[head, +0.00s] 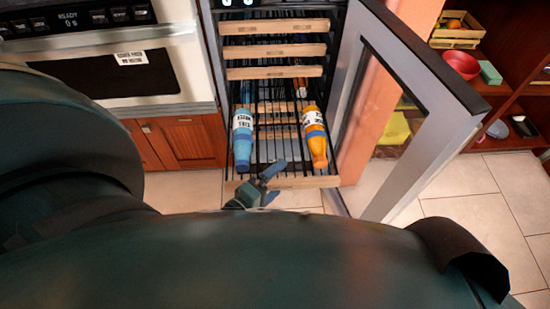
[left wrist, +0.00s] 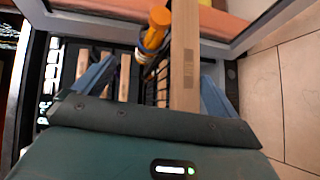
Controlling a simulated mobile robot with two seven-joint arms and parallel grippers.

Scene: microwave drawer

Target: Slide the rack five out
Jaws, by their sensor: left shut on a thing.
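The pulled-out rack has a pale wooden front bar (head: 305,182) and dark wire rods, and it extends from the open cooler in the head view. A blue bottle (head: 243,140) lies on its left side and an orange bottle (head: 315,138) on its right. My left gripper (head: 262,186) is shut on the front bar, left of its middle. In the left wrist view the bar (left wrist: 185,60) runs between the fingers of my left gripper (left wrist: 160,85), with the orange bottle (left wrist: 154,38) beside it. My right gripper is not in view.
Other racks (head: 275,51) sit above, inside the cooler. The glass door (head: 415,90) stands open at the right. An oven (head: 105,70) and wooden cabinet (head: 185,140) are at the left. Shelves with a red bowl (head: 461,64) stand at the right. Tiled floor (head: 480,215) is clear.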

